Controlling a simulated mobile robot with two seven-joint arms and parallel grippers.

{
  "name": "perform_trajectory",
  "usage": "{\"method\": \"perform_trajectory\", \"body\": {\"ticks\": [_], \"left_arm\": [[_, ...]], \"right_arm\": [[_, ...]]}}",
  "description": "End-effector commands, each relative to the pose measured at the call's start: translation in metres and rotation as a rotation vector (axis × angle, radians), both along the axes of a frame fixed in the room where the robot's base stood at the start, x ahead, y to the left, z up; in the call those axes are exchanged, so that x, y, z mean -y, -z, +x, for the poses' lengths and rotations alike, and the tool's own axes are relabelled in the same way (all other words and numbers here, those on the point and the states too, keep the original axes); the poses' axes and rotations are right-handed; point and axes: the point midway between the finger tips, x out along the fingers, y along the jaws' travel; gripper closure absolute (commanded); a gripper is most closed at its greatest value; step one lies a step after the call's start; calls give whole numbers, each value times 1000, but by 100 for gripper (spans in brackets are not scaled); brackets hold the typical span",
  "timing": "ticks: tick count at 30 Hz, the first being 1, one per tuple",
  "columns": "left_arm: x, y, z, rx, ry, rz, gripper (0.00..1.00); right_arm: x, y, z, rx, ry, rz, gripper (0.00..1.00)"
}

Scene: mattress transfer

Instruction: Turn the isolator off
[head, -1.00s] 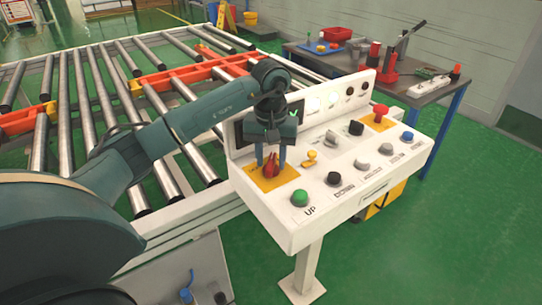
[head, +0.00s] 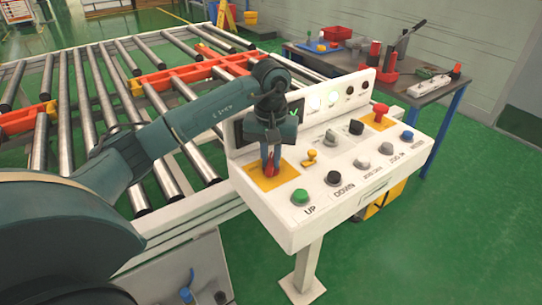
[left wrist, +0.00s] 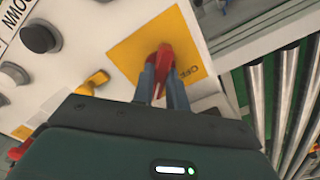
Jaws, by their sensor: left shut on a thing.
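The isolator is a red rotary handle (head: 271,171) on a yellow plate (head: 288,172) at the left end of the white control panel (head: 318,215). My left gripper (head: 270,163) points down over it, with its fingers closed on the handle. In the left wrist view, the red handle (left wrist: 164,58) stands between the two blue-grey fingertips (left wrist: 163,82), with its upper part showing beyond them. The yellow plate (left wrist: 135,45) lies behind it, its lettering partly hidden by the fingers. My right gripper is in neither view.
A green button (head: 300,197), a small yellow switch (head: 311,157), several black and grey knobs and a red emergency button (head: 380,110) share the panel. A roller conveyor (head: 70,95) lies behind and left. A workbench (head: 420,85) stands at the back right.

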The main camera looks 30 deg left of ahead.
Motion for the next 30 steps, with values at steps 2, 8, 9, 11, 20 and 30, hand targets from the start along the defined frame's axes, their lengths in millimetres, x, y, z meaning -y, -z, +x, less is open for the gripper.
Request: {"method": "perform_trajectory", "body": {"ticks": [2, 8, 9, 11, 20, 30], "left_arm": [[0, 0, 0, 0, -15, -1, 100], [-1, 0, 1, 3, -105, 1, 100], [-1, 0, 1, 3, -133, 1, 100], [-1, 1, 1, 2, -177, 1, 100], [-1, 0, 1, 3, -452, 2, 100], [-1, 0, 1, 3, -776, 2, 100]], "right_arm": [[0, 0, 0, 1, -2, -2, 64], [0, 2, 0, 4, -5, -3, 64], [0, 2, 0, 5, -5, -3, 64], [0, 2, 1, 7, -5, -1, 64], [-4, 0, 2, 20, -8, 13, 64], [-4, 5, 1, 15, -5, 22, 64]]}}
